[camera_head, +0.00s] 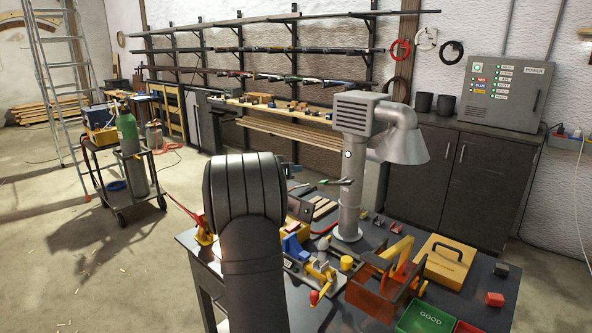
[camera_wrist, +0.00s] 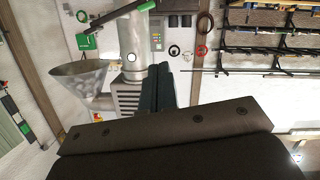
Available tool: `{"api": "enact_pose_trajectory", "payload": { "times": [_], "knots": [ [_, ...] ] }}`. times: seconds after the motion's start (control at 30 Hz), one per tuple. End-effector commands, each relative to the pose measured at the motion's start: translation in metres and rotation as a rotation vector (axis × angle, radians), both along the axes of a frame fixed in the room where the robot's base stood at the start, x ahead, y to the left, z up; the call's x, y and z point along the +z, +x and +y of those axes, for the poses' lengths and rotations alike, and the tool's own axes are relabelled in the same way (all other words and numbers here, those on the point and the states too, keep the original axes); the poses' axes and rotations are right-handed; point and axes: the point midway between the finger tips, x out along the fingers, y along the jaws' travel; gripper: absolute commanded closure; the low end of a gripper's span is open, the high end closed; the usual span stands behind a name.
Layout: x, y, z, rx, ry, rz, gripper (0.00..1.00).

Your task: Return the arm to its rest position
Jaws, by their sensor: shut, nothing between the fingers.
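My dark arm (camera_head: 246,225) rises in the foreground of the head view, in front of the workbench (camera_head: 485,297). In the wrist view my gripper (camera_wrist: 169,68) has its two dark fingers side by side, shut with nothing between them. The fingers point towards the grey extractor pipe (camera_wrist: 132,40), which looks upside down there. The gripper is raised clear of the bench top. In the head view it is mostly hidden behind my arm.
The extractor pipe (camera_head: 350,190) with its hood (camera_head: 404,142) stands on the bench close right of my arm. A blue-and-yellow fixture (camera_head: 295,248), an orange tray (camera_head: 376,290), a yellow case (camera_head: 449,262) and a green bin (camera_head: 424,318) crowd the bench. Open floor lies left.

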Motion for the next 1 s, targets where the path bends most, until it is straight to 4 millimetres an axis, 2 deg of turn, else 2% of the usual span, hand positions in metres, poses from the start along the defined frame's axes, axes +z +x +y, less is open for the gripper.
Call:
{"api": "enact_pose_trajectory", "payload": {
  "times": [0.27,0.67,0.77,0.87,1.0],
  "knots": [
    [-0.003,0.006,-0.008,-0.002,-0.001,0.001,1.0],
    [-0.02,0.053,-0.063,-0.002,0.001,0.0,1.0],
    [-0.03,0.063,-0.077,-0.003,0.0,0.002,1.0],
    [-0.049,0.058,-0.081,0.0,-0.001,0.005,1.0],
    [-0.036,0.054,-0.086,0.0,0.075,-0.087,1.0]
  ]
}}
